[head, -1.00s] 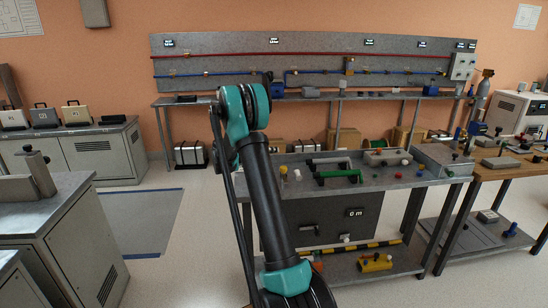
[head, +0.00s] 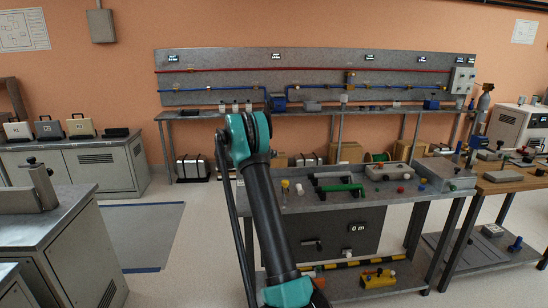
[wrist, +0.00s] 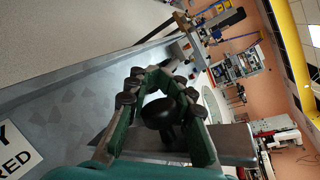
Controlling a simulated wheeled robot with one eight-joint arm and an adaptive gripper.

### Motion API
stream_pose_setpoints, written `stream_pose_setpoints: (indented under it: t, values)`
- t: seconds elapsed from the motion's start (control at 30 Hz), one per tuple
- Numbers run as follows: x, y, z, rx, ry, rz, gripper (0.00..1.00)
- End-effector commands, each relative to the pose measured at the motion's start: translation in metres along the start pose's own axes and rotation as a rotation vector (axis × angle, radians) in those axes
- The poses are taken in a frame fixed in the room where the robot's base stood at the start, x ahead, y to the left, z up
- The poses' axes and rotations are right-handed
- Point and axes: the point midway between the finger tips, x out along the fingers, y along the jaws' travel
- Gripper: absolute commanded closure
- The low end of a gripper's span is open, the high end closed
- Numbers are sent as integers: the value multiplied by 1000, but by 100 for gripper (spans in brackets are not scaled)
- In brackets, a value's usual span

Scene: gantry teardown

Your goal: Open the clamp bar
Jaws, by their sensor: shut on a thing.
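In the wrist view my gripper (wrist: 158,84) has its green fingers around a round black knob (wrist: 157,112). The fingers are shut on the knob. A grey bar (wrist: 232,143) lies beside and behind the knob, partly covered by a finger; it looks like the clamp bar, but how the two join is hidden. In the head view my gripper is out of sight, and only my arm shows. A grey upright piece with dark knobs (head: 42,188) stands on the left bench; I cannot tell whether it is the same bar.
In the wrist view a grey bench top (wrist: 65,105) carries a partly cut-off white sign (wrist: 15,150). In the head view a grey workbench (head: 345,202) holds coloured parts on the right, beside a wooden table (head: 500,187). Open floor (head: 205,265) lies left of my arm.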

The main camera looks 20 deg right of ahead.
Motion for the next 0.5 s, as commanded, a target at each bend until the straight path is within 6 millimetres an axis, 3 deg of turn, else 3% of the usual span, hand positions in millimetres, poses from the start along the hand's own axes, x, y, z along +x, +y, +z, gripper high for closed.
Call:
stream_pose_setpoints:
  t: [0.1, 0.5]
  values:
    - [1, 12, -1, 2, 1, 14, 100]
    - [3, 18, 0, 3, 1, 14, 100]
